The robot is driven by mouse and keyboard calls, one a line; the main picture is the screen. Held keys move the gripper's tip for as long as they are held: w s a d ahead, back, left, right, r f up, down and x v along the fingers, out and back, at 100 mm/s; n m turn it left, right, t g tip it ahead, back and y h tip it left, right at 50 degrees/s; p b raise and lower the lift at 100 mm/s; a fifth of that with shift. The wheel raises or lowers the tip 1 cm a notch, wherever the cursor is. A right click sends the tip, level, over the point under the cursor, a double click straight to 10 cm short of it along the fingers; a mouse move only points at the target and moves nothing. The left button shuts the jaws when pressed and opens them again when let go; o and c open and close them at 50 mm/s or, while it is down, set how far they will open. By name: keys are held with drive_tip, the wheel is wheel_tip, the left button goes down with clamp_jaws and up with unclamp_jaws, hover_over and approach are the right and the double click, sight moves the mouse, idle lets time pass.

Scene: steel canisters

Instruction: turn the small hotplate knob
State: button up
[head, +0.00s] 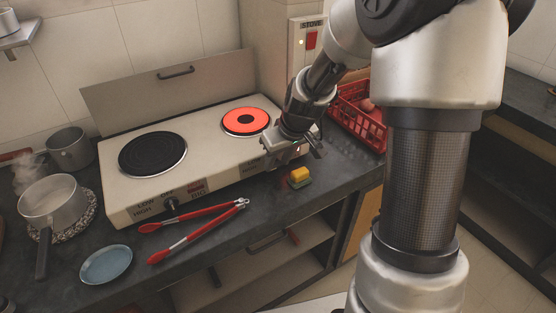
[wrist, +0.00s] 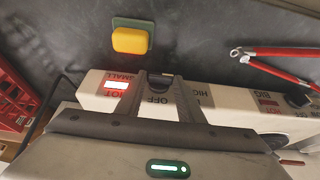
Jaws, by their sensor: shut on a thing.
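The hotplate (head: 203,134) is a cream two-plate unit on the dark counter. Its small plate (head: 246,121) at the right glows red-orange. The large plate (head: 152,155) at the left is dark. My gripper (head: 292,157) is at the front panel's right end and hides the small knob in the head view. In the wrist view my gripper (wrist: 160,82) is shut on the small knob (wrist: 161,79), a dark piece between the fingertips. "OFF" lettering shows between the fingers. A lit "HOT" lamp (wrist: 116,85) is beside it. The large knob (head: 170,205) is further left in the head view.
A yellow sponge (head: 299,176) lies on the counter close to my gripper. Red tongs (head: 190,236) lie in front of the hotplate. A red basket (head: 362,119) stands to the right. A steaming pot (head: 52,203) and blue plate (head: 106,265) are at the left.

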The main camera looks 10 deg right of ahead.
drive_tip(key=shift+d, duration=0.15)
drive_tip(key=y, duration=0.1)
drive_tip(key=d+g+y+b, duration=0.1)
drive_tip(key=y, duration=0.1)
drive_tip(key=shift+w+f+m, duration=0.2)
drive_tip(key=shift+m, duration=0.2)
drive_tip(key=y, duration=0.3)
drive_tip(key=m+g+y, duration=0.1)
drive_tip(key=shift+w+d+f+y, duration=0.15)
drive_tip(key=shift+d+f+y, duration=0.1)
drive_tip(key=shift+d+y, duration=0.15)
drive_tip(key=o, duration=1.1)
drive_tip(key=shift+c, duration=0.2)
drive_tip(key=p+v, duration=0.2)
drive_tip(key=v, duration=1.5)
drive_tip(key=shift+d+p, duration=0.3)
drive_tip(key=shift+p, duration=0.05)
